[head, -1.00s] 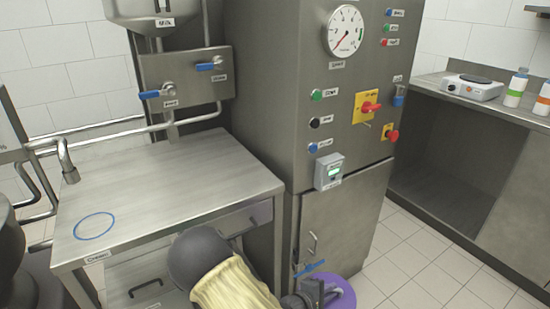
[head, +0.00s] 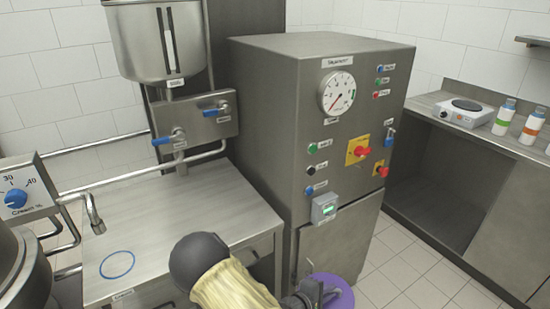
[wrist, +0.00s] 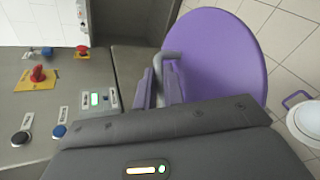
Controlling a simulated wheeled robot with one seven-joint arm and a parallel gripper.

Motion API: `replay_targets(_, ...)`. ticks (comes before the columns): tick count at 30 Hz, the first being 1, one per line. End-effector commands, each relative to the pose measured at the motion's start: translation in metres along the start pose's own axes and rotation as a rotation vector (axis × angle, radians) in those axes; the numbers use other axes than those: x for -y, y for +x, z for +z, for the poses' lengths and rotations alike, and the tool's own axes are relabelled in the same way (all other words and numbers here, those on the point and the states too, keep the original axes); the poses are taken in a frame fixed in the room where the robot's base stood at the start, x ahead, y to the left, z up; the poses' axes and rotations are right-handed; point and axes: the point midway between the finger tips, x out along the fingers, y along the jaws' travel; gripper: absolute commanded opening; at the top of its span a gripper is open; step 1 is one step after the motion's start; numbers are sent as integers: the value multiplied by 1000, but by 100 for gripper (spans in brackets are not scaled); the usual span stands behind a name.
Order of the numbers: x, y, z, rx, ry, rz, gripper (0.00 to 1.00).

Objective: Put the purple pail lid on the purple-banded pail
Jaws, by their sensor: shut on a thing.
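The purple pail lid (head: 341,292) is a flat round disc, at the bottom of the head view. It fills the upper middle of the wrist view (wrist: 222,55), with a grey bar handle (wrist: 172,56). My gripper (wrist: 164,84) is shut on the lid at this handle and holds it above the tiled floor. In the head view my gripper (head: 314,292) is partly cut off by the lower edge. A round white thing (wrist: 310,122) with a purple loop is at the right edge of the wrist view, on the floor. It may be the purple-banded pail; no band is clear.
A steel cabinet (head: 300,120) with a gauge, buttons and switches stands close by my gripper. A steel table (head: 180,225) with a blue ring mark is at left, below a hopper (head: 160,45). A counter (head: 480,135) with a hot plate and bottles is at right. Tiled floor lies between.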

Motion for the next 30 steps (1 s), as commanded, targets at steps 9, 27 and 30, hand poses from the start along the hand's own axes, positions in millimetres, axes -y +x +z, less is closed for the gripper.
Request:
replay_targets(9, -47, -24, 21, -5, -4, 2, 0)
replay_targets(27, -99, -49, 47, -4, -3, 0, 0)
replay_targets(30, -98, -48, 47, -4, -2, 0, 0)
